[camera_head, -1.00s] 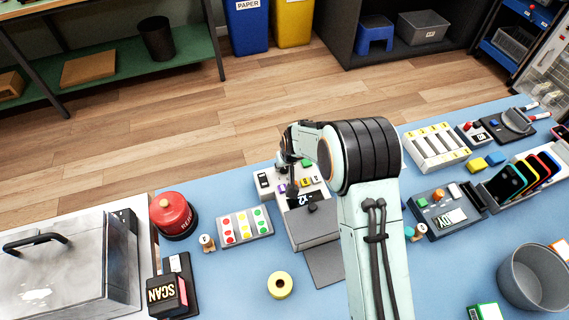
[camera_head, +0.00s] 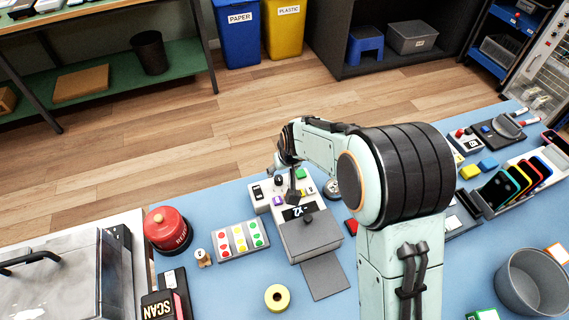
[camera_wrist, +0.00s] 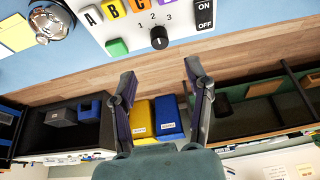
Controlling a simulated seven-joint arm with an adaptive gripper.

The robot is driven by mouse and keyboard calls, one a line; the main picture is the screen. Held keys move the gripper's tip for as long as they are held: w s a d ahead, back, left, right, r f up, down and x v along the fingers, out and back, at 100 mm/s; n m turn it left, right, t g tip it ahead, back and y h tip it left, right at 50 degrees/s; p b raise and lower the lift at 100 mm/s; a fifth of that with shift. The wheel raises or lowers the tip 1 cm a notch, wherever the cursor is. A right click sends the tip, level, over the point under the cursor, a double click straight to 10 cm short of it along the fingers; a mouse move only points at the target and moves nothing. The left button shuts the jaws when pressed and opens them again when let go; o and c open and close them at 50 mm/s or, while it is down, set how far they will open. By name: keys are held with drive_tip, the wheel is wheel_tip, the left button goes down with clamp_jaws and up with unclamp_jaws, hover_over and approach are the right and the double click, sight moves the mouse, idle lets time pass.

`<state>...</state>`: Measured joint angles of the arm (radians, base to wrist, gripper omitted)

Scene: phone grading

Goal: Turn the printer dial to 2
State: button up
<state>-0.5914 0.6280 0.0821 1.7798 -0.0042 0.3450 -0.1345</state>
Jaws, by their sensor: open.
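The label printer (camera_head: 312,240) is a grey and white machine on the blue table, with a dark display. Its black dial (camera_wrist: 158,38) sits below the printed 1, 2 and 3 in the wrist view; I cannot clearly tell which number it points at. The dial also shows in the head view (camera_head: 279,181), at the printer's far edge. My gripper (camera_wrist: 160,74) is open and empty. In the wrist view, its two fingers stand apart below the dial, not touching it. In the head view, the gripper hangs over the printer's panel, its fingers partly hidden.
Beside the dial are a green button (camera_wrist: 117,46), lettered buttons (camera_wrist: 115,8) and an ON/OFF switch (camera_wrist: 204,14). A silver bell (camera_wrist: 50,22) stands near the printer. A sticker sheet (camera_head: 240,239) and red button (camera_head: 167,230) lie left, a tape roll (camera_head: 277,297) in front.

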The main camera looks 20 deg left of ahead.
drive_tip(key=v, duration=0.4)
drive_tip(key=shift+r, duration=0.1)
idle(0.3)
